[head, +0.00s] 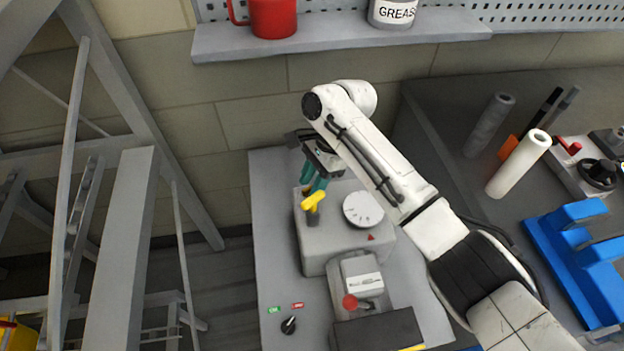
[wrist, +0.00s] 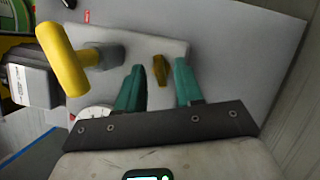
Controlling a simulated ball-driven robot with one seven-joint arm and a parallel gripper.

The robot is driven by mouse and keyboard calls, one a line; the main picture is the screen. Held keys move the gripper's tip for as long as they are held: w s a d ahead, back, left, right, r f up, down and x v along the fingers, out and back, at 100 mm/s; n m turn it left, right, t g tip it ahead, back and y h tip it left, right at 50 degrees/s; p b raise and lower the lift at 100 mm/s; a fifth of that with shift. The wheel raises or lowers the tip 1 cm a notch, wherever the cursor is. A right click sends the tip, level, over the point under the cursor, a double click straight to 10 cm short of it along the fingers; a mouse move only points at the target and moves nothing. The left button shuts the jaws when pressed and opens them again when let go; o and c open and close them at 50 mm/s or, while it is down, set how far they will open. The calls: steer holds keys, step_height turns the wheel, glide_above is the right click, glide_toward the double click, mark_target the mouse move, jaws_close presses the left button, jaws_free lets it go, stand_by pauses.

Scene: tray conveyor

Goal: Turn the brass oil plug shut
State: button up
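The brass oil plug (wrist: 160,70) shows in the wrist view as a small upright brass tab on the grey gearbox housing (wrist: 165,48). My gripper (wrist: 159,67) is open, with one teal finger on each side of the plug. A gap shows between the plug and each finger, so neither appears to touch it. In the head view my gripper (head: 313,177) is over the back left of the housing (head: 335,242). The plug is hidden there behind the fingers and the yellow handle.
A yellow T-handle (head: 313,202) stands on the housing close in front of my gripper. A white dial (head: 363,210) lies to its right. A motor with a red knob (head: 350,302) is in front. A shelf (head: 340,36) with a red mug (head: 272,18) hangs above.

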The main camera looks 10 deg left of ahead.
steer(key=shift+a+f, duration=0.1)
steer(key=shift+f, duration=0.15)
steer(key=shift+c, duration=0.5)
jaws_close()
